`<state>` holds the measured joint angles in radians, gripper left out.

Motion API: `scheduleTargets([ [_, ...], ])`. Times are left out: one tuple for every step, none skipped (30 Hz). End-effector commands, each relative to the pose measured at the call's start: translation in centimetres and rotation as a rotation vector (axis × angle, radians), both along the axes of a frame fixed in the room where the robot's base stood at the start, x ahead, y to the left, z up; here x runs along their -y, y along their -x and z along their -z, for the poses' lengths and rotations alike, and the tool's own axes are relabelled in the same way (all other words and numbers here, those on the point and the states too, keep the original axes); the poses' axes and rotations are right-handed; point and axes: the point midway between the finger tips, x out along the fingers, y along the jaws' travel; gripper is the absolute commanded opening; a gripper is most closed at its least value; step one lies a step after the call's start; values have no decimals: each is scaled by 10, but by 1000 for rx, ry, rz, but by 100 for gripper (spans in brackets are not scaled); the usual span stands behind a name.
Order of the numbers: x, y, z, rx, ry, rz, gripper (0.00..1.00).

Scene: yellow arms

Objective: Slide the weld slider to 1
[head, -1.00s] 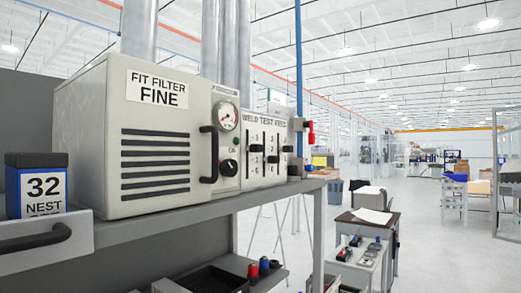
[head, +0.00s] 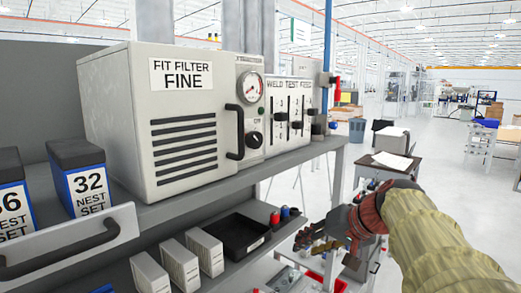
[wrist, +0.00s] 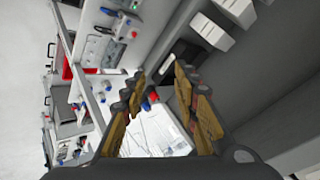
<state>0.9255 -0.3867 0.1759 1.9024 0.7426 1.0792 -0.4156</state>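A white panel labelled WELD TEST FEED (head: 289,85) stands on the shelf, right of the FIT FILTER box, in the head view. It has three vertical slots with dark knobs. The weld slider (head: 281,116) is the left one, its knob around mid-slot; the small scale marks are hard to read. My gripper (head: 312,240) is below and right of the panel, apart from it, with fingers pointing left. In the wrist view my gripper (wrist: 158,78) has its two fingers spread with nothing held between them. The panel is not visible there.
The FIT FILTER box (head: 165,115) with a black handle (head: 236,132) stands left of the panel. A red-handled valve (head: 337,89) is to its right. The lower shelf holds a black tray (head: 235,236) and white bins (head: 180,264).

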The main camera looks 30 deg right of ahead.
Motion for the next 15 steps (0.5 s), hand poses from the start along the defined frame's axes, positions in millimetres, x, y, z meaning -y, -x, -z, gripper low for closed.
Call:
scheduleTargets([
  [25, -9, -40, 83, 5, -5, 30],
  [34, -15, -60, 135, 18, -22, 30],
  [44, -21, -86, 204, 37, -47, 30],
  [51, -26, -106, 257, 58, -68, 30],
  [56, -30, -126, 309, 81, -92, 30],
  [62, -36, -153, 382, 122, -128, 30],
  [63, -40, -173, 436, 154, -160, 30],
  [62, -44, -193, 493, 191, -195, 30],
  [57, -50, -220, 568, 244, -248, 30],
  [51, -52, -239, 623, 287, -286, 30],
  [45, -53, -257, 673, 332, -321, 30],
  [37, -53, -279, 734, 389, -362, 30],
  [32, -52, -292, 772, 431, -390, 30],
  [27, -51, -301, 803, 467, -414, 30],
  [23, -50, -308, 835, 508, -439, 30],
])
